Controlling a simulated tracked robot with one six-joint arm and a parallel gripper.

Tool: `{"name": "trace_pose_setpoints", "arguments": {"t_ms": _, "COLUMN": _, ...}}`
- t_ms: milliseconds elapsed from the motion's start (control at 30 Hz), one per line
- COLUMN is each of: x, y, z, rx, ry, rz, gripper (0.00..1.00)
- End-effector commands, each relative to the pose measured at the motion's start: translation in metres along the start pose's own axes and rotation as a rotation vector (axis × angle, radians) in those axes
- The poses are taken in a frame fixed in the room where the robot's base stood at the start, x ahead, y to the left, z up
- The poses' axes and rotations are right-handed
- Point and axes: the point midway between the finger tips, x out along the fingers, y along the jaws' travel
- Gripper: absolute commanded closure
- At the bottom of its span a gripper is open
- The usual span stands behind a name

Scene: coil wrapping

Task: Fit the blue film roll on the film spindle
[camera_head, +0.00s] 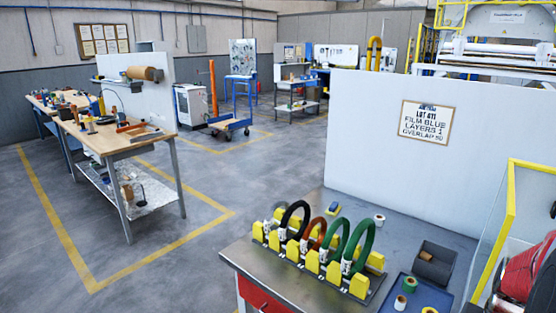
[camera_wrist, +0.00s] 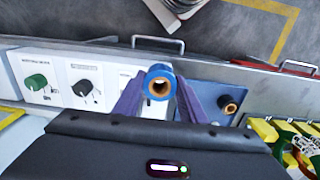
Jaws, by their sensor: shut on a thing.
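The blue film roll (camera_wrist: 158,68) is in the wrist view, seen end-on with its brown core open toward the camera. My gripper (camera_wrist: 157,86) is shut on it, with one purple finger on each side. I cannot make out the film spindle for certain in either view. A pale rounded part (camera_wrist: 176,10) shows at the top of the wrist view, beyond the roll, and I cannot tell what it is. My gripper is not visible in the head view.
A blue tray (camera_head: 437,296) with small rolls lies on the bench beside a dark bin (camera_head: 435,262). A yellow-block rack (camera_head: 312,262) holds several coils. A sign (camera_head: 425,122) on the white panel reads film blue, layers 1.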

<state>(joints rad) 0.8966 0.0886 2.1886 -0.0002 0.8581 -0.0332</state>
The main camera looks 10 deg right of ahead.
Motion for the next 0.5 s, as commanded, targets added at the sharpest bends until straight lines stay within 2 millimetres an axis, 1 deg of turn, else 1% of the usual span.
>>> {"name": "trace_pose_setpoints", "arguments": {"t_ms": 67, "x": -0.005, "y": -0.002, "z": -0.009, "rx": 0.0, "ry": 0.008, "rz": 0.0, "gripper": 0.85}}
{"name": "trace_pose_setpoints", "arguments": {"t_ms": 267, "x": -0.012, "y": -0.022, "z": -0.029, "rx": -0.041, "ry": 0.019, "rz": 0.0, "gripper": 0.85}}
{"name": "trace_pose_setpoints", "arguments": {"t_ms": 367, "x": -0.014, "y": -0.035, "z": -0.036, "rx": -0.068, "ry": 0.021, "rz": -0.001, "gripper": 0.85}}
{"name": "trace_pose_setpoints", "arguments": {"t_ms": 500, "x": -0.016, "y": -0.061, "z": -0.047, "rx": -0.118, "ry": 0.026, "rz": -0.002, "gripper": 0.85}}
